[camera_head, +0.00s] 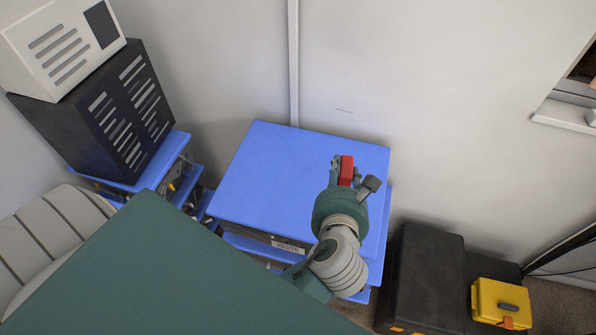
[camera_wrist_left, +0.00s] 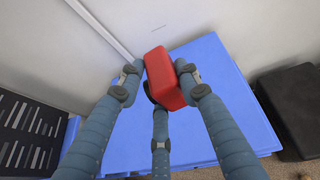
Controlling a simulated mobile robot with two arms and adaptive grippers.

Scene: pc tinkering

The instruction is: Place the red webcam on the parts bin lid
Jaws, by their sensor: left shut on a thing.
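The red webcam (camera_head: 347,170) is in my left gripper (camera_head: 343,172), which is over the right part of the blue parts bin lid (camera_head: 268,175). In the left wrist view the red webcam (camera_wrist_left: 164,78) sits between the fingers of my left gripper (camera_wrist_left: 160,82), which are shut on it. The blue lid (camera_wrist_left: 215,70) lies beneath and beyond it in that view. I cannot tell how high the webcam is above the lid. My right gripper is not in view.
A black vented box (camera_head: 118,120) with a white vented unit (camera_head: 65,40) on top stands at the left. A black case (camera_head: 425,270) and a yellow case (camera_head: 500,303) stand at the lower right. The lid's left and middle are clear. A wall is behind.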

